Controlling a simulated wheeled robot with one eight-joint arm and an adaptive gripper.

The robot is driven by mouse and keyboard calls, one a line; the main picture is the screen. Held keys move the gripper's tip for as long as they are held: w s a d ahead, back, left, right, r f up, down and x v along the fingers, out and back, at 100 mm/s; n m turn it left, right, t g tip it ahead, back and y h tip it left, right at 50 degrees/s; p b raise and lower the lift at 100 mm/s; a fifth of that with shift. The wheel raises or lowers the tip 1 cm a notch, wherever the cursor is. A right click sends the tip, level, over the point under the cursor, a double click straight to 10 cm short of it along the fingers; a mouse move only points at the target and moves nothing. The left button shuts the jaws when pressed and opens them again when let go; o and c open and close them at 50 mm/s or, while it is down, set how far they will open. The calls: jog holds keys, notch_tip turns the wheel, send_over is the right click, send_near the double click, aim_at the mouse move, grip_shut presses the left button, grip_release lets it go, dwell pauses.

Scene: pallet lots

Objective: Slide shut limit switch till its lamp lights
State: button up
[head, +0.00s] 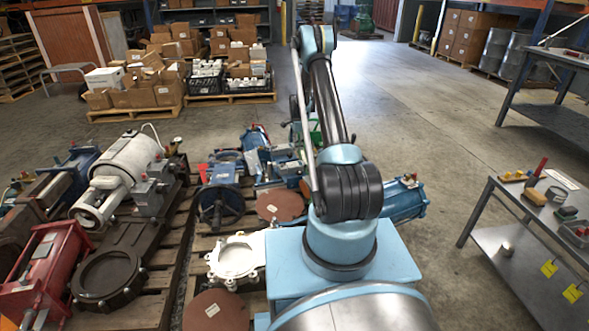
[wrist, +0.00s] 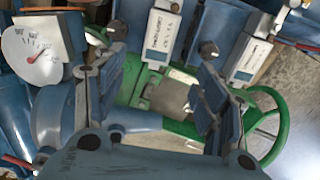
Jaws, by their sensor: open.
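In the wrist view, my gripper (wrist: 161,60) is open, its two blue-grey fingers apart with nothing held between them. Beyond the fingertips are two white labelled housings, one upper middle (wrist: 161,36) and one to the right (wrist: 248,58). Each has a dark round knob near it. Their lettering is too small to read surely, so I cannot tell which is the limit switch. No lit lamp is clear. Between the fingers lies a green body (wrist: 128,88) with a grey plate (wrist: 168,97). In the head view my arm hides the gripper.
A dial gauge (wrist: 32,52) with a red needle stands left of the fingers, and a green handwheel (wrist: 279,125) right. Blue machines crowd the pallets around my arm. A steel table (head: 525,220) stands at the right. Open floor (head: 420,120) lies beyond.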

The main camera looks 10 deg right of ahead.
aim_at(295, 163)
jog(key=f, duration=0.5)
jog(key=w+f, duration=0.1)
jog(key=f, duration=1.1)
jog(key=shift+w+a, duration=0.2)
jog(key=shift+r, duration=0.1)
jog(key=c, duration=1.5)
jog(key=shift+w, duration=0.4)
jog(key=o, duration=1.5)
